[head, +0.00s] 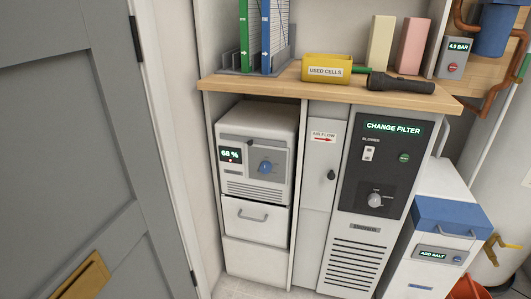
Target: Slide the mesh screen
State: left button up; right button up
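I cannot make out a mesh screen in the head view. A tall grey and black unit (355,225) stands under the wooden counter. Its lit display (393,127) reads CHANGE FILTER. Below are a blower switch (369,153), a round knob (375,200) and dark louvre slots (353,268). To its left is a narrow pale panel (316,215), which looks shut. It bears an AIR FLOW label (323,137) with a red arrow pointing right, and a small black knob (331,175). Neither of my grippers is in view.
The wooden counter (345,92) holds binders (262,38), a yellow USED CELLS bin (326,69) and a black flashlight (400,83). A white unit (257,150) reading 68 % stands left. A blue-lidded ADD SALT box (449,217) stands right. A grey door (75,140) fills the left.

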aim_at(250, 140)
jog(key=i+l+u, duration=0.15)
jog(key=i+l, duration=0.7)
jog(key=l, duration=0.1)
